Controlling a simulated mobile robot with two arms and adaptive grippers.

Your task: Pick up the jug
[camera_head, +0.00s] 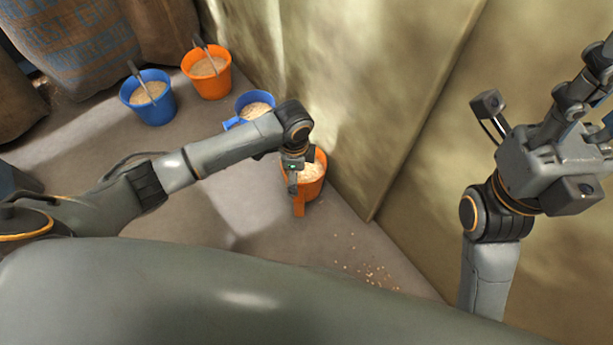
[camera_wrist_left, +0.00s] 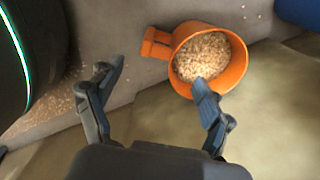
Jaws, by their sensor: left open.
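An orange jug (camera_head: 314,172) with pale grain in it stands on the floor by the wall, its handle (camera_head: 299,206) toward me. In the left wrist view the orange jug (camera_wrist_left: 238,68) lies ahead of the fingers, its handle (camera_wrist_left: 157,43) to the left. My left gripper (camera_wrist_left: 156,82) is open and empty; its right fingertip overlaps the jug's rim in that view, and I cannot tell whether they touch. In the head view the left wrist hides part of this jug. A blue jug (camera_head: 243,120) with grain stands farther back. My right gripper (camera_head: 594,95) is raised at the right, partly cut off.
A blue bucket (camera_head: 155,109) and an orange bucket (camera_head: 212,82), each with grain and a scoop, stand at the back left. Sacks (camera_head: 70,45) stand behind them. A wall (camera_head: 345,110) rises close beside the jugs. Spilled grain (camera_head: 370,275) lies on the floor.

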